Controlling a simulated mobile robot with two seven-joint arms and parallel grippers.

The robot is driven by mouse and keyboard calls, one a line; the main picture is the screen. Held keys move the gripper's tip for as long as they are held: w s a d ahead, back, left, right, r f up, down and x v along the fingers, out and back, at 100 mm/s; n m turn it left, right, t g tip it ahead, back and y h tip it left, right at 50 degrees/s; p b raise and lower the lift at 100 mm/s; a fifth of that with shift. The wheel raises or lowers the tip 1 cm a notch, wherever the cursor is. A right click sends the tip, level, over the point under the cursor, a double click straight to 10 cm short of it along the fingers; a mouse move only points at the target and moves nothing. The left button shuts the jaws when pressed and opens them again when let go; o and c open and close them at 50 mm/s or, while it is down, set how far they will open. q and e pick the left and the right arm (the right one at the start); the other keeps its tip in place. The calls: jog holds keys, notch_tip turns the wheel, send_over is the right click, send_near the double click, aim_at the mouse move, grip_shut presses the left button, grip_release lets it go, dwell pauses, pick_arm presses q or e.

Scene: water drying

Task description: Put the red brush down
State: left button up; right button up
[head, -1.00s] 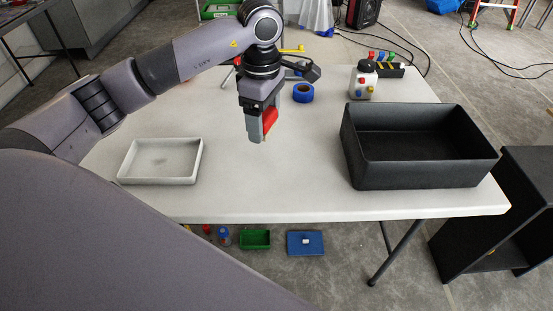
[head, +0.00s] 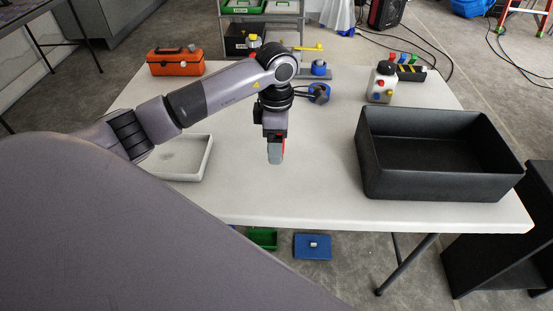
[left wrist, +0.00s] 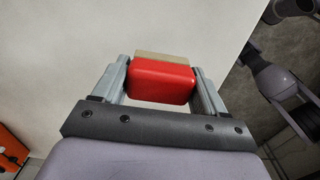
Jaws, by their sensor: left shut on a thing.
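My left gripper (head: 275,158) points down over the middle of the white table (head: 310,190). In the left wrist view its two fingers (left wrist: 162,85) are shut on the red brush (left wrist: 161,82), one finger on each side. The brush has a red block body with a tan part (left wrist: 162,57) beyond it. In the head view only a sliver of red shows beside the fingers, low over the table. I cannot tell whether the brush touches the tabletop. My right gripper is not in view.
A pale shallow tray (head: 208,160) lies left of the gripper, partly behind my arm. A large black bin (head: 440,185) stands at the right. The table between tray and bin is clear.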

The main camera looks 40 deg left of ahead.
aim_at(277, 170)
pick_arm(q)
jog(key=shift+f, duration=3.1)
jog(key=shift+f, duration=0.25)
jog(key=o, duration=1)
jog(key=shift+r, duration=0.1)
jog(key=shift+r, duration=0.15)
jog(key=shift+r, duration=0.25)
notch_tip(277, 170, up, 12)
jog(key=shift+f, duration=0.2)
